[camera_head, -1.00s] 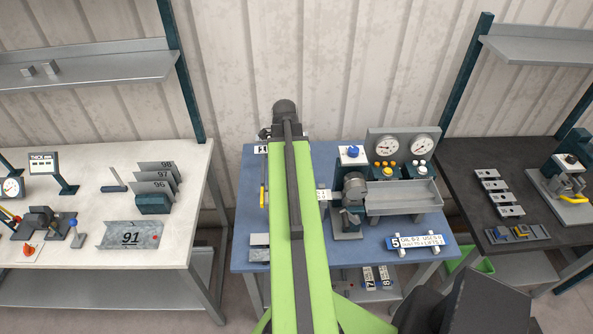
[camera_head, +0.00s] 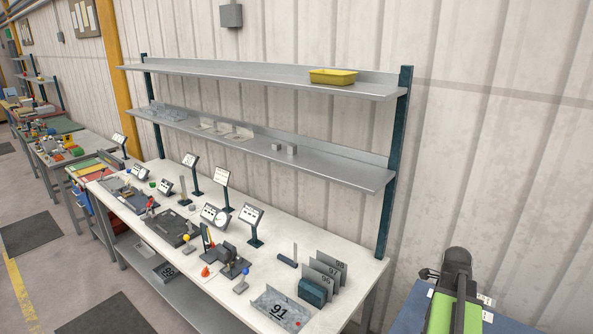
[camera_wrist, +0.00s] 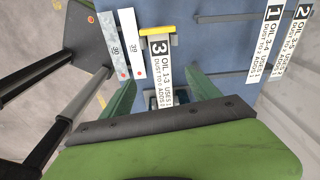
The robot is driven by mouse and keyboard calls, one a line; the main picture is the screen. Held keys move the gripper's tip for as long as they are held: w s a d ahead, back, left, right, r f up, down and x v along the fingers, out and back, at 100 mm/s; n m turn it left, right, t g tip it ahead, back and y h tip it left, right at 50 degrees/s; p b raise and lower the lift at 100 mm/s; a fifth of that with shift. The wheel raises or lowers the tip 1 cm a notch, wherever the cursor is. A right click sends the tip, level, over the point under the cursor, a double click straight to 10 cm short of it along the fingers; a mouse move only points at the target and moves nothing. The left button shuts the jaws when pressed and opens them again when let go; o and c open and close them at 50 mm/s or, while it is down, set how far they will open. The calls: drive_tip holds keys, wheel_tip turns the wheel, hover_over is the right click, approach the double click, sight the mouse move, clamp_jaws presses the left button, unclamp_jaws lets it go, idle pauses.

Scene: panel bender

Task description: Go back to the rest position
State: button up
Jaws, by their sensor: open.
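My gripper (camera_wrist: 160,82) shows in the wrist view as two green fingers spread apart, with no object visibly held. A white label marked 3 (camera_wrist: 160,62) lies in view between and beyond the fingers, with a yellow bar (camera_wrist: 157,30) at its top end. I cannot tell how far the label is from the fingertips. In the head view, part of my green and dark arm stands at the lower right, and the gripper fingers cannot be made out there.
The blue table (camera_head: 412,312) is mostly cut off in the head view. A white bench (camera_head: 345,262) with panels and instruments stands left, under a metal shelf (camera_head: 330,165).

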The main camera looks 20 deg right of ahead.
drive_tip(key=w+a+f+n+b, duration=0.4)
drive_tip(key=w+a+f+b, duration=0.25)
drive_tip(key=a, duration=0.55)
drive_tip(key=w+a+f+n+b, duration=0.45)
drive_tip(key=w+a+f, duration=0.35)
drive_tip(key=a, duration=0.4)
drive_tip(key=a+f+n+b, duration=0.2)
drive_tip(key=a+n+b, duration=0.1)
drive_tip(key=a+n, duration=0.6)
drive_tip(key=a+f+n+b, duration=0.3)
drive_tip(key=a+n, duration=0.6)
drive_tip(key=n, duration=0.1)
drive_tip(key=shift+w+f+t+y, duration=0.2)
drive_tip(key=shift+f+t+y, duration=0.1)
drive_tip(key=shift+t+y, duration=0.1)
